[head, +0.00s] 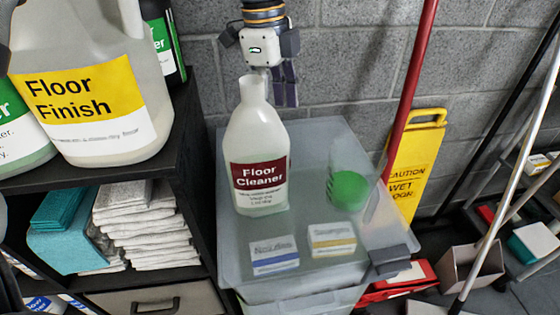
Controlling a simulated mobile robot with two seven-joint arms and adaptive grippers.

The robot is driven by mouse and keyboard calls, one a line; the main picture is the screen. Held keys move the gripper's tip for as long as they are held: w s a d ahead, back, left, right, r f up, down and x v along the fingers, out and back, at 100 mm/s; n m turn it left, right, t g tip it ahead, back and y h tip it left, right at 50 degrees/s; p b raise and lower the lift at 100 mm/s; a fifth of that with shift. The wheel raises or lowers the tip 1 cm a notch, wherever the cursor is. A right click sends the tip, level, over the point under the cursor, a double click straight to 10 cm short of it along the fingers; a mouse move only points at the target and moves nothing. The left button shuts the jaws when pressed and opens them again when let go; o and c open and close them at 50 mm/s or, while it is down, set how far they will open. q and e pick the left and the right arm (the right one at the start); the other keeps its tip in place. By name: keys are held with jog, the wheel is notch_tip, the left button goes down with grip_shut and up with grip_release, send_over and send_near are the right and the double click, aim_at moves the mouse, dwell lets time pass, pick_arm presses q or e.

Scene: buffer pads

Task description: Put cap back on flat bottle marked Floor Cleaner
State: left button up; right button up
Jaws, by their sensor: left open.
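The Floor Cleaner bottle (258,145), whitish and translucent with a dark red label, stands upright on a translucent grey bin lid. Its neck is open, with no cap on it. A green round cap-like piece (348,190) lies on the lid to the right of the bottle, apart from it. My left gripper (283,93) is open, at the top centre, pointing down just behind and to the right of the bottle's neck. The bottle's neck hides part of its fingers. I see nothing between its fingers. My right gripper is not in view.
A dark shelf with a Floor Finish jug (95,140) and folded cloths (145,225) stands left. A red pole (408,95) and yellow caution sign (414,155) stand right. The wall is behind.

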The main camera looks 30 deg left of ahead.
pick_arm(q)
jog(key=f, duration=0.6)
jog(key=shift+d+f, duration=0.2)
jog(key=shift+d, duration=0.15)
notch_tip(320, 180, down, 5)
jog(key=shift+s+f, duration=0.1)
jog(key=shift+f, duration=0.1)
jog(key=c, duration=0.8)
